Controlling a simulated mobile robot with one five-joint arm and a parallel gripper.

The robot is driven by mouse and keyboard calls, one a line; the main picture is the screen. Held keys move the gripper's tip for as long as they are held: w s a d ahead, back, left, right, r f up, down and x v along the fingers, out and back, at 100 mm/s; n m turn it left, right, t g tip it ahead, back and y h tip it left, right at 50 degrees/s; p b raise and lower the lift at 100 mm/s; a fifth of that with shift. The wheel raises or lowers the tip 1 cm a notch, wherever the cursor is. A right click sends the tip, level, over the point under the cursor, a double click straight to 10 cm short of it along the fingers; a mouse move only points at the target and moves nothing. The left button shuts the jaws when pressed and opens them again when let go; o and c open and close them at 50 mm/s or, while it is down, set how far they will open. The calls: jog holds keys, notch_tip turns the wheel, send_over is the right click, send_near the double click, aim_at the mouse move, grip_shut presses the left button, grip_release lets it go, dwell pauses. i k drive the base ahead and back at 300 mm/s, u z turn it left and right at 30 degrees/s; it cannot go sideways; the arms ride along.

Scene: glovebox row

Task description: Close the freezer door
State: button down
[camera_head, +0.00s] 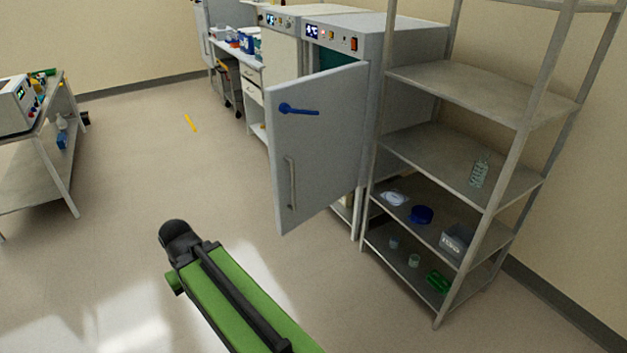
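A grey cabinet (376,38) with a control panel on top, which looks like the freezer, stands against the back wall at upper middle. Its grey door (325,145) stands open and swung out towards me, with a strip of teal interior (341,57) showing above it. The door carries a blue lever (298,109) near its top and a vertical metal handle (291,183) lower down. The door hides most of the opening. My green and black arm reaches in from the bottom edge, apart from the door. My gripper cannot be seen in this view.
A metal shelf rack (455,92) with small labware stands close on the right of the cabinet. A second similar cabinet (281,42) is to its left. A bench (50,155) with an instrument stands at far left.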

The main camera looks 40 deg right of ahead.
aim_at(315, 159)
jog(key=z, duration=0.4)
jog(key=i, duration=1)
jog(key=u, duration=0.1)
